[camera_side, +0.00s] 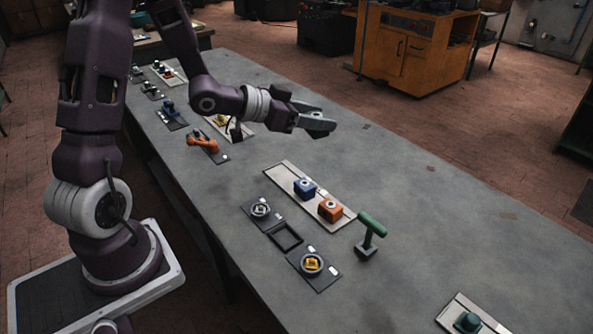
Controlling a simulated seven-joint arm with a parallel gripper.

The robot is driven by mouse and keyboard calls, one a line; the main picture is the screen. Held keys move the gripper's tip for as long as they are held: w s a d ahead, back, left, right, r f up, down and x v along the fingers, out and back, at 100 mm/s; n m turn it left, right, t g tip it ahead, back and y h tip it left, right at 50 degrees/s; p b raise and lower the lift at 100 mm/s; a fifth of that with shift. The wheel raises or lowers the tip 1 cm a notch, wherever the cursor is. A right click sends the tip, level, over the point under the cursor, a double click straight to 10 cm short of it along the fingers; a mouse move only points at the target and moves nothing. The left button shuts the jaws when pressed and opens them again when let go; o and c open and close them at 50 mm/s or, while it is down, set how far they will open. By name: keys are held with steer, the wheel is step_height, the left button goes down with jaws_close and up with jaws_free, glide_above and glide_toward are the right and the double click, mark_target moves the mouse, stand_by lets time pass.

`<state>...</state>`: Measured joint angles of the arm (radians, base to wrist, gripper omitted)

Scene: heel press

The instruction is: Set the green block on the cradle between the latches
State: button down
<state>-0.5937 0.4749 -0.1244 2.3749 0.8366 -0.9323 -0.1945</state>
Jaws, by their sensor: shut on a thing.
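My gripper (325,121) is raised over the table at the upper middle, its fingers pointing right. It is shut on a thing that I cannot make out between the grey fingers. A green block (468,322) sits on a pale plate at the lower right, far from my gripper and partly cut by the frame edge. A dark square frame, seemingly the cradle (285,237), lies on the table with its middle empty.
A blue block (304,188) and an orange block (330,211) stand on a pale strip behind the cradle. A green-handled T-shaped post (371,232) stands right of it. An orange lever (203,143) and other fixtures lie farther back. The table's right side is mostly clear.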

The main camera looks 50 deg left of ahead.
steer(key=w+a+f+n+y, duration=0.1)
steer(key=w+a+f, duration=0.4)
steer(key=w+a, duration=0.1)
steer(key=n+y, duration=0.2)
glide_above(312, 166)
step_height(312, 166, down, 9)
step_height(312, 166, down, 10)
steer(key=shift+w+f, duration=0.1)
steer(key=shift+f, duration=0.2)
steer(key=c, duration=0.6)
jaws_free()
steer(key=shift+r, duration=0.1)
